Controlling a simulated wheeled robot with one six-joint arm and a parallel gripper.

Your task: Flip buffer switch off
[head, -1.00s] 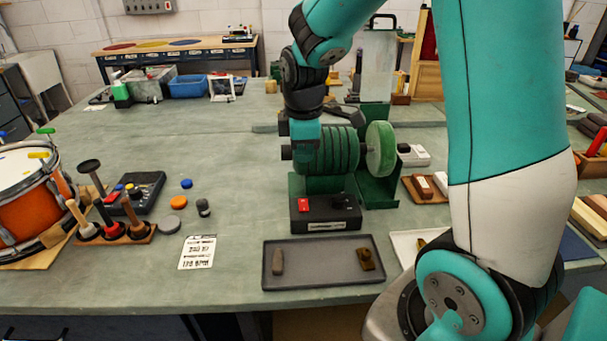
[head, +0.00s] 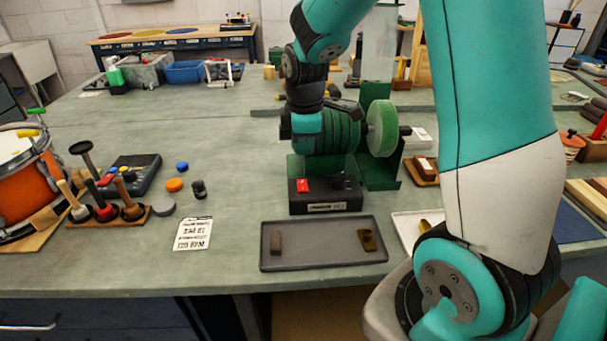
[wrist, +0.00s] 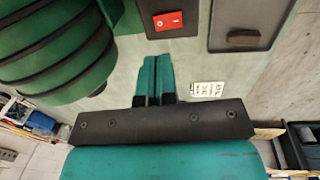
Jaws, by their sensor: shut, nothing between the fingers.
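The buffer has a ribbed green body (head: 340,133) and a pale green wheel (head: 381,128). In front of it is a black control box (head: 325,203) with a red switch (head: 303,186) on its left and a dark knob beside it. In the wrist view the red switch (wrist: 168,20) sits on the box near the top. My gripper (wrist: 153,62) is shut and empty, its teal fingertips just below the box's edge in that picture, apart from the switch. I cannot tell the switch's position.
A grey tray (head: 320,228) with two small items lies in front of the box. A printed card (head: 193,234), mallets in a stand (head: 110,218) and a drum (head: 22,195) are to the left. The bench between card and box is clear.

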